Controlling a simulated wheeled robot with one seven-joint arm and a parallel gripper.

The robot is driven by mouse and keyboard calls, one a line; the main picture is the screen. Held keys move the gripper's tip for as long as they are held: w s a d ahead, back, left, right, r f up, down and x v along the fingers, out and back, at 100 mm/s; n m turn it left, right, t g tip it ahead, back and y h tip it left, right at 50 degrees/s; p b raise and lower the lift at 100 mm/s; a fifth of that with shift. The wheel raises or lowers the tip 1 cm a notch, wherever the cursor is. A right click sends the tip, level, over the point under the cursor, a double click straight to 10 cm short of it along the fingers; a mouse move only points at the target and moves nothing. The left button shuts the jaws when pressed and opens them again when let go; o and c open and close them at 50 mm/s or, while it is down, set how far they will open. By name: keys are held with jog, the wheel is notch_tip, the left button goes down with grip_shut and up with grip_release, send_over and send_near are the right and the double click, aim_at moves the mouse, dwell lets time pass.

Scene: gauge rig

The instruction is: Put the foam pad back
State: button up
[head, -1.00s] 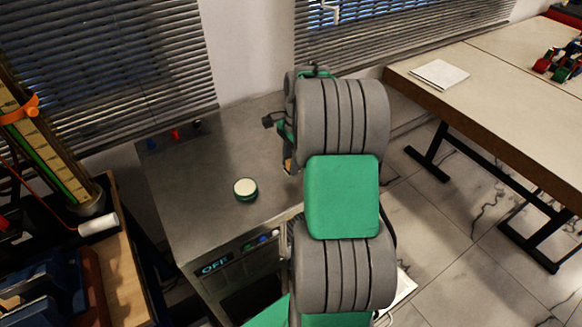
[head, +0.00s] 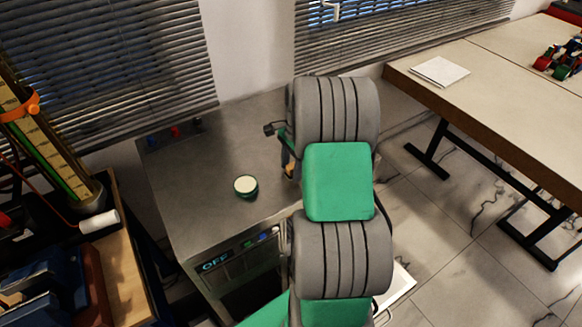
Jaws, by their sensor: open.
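A round piece with a pale top and dark green side (head: 246,186) stands on the grey metal cabinet top (head: 205,215); I cannot tell whether it is the foam pad. A flat white square (head: 440,72) lies on the long table at the right, and I cannot tell its material. My gripper (head: 288,170) is mostly hidden behind my grey and green arm, over the right part of the cabinet top. It is open, to the right of the round piece and apart from it. I see nothing held in it.
A wooden bench with a tall scale (head: 40,130) stands at the left. A white tray-like piece (head: 400,285) shows low behind my arm. The cabinet's left top is clear.

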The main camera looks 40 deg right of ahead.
notch_tip(320, 180, up, 12)
jog(key=d, duration=0.2)
jog(key=s+a+r+n+t+h, duration=0.15)
jog(key=a+n, duration=0.25)
jog(key=a, duration=0.4)
jog(key=s+a+r+n+y, duration=0.1)
jog(key=s+a+r+n, duration=0.2)
jog(key=a, duration=0.4)
jog(key=s+a+f+n+t, duration=0.2)
jog(key=s+a+f+n, duration=0.1)
jog(key=s+a+n, duration=0.5)
jog(key=a+n+h, duration=0.1)
jog(key=a+n, duration=0.1)
jog(key=n, duration=0.2)
jog(key=shift+s, duration=0.2)
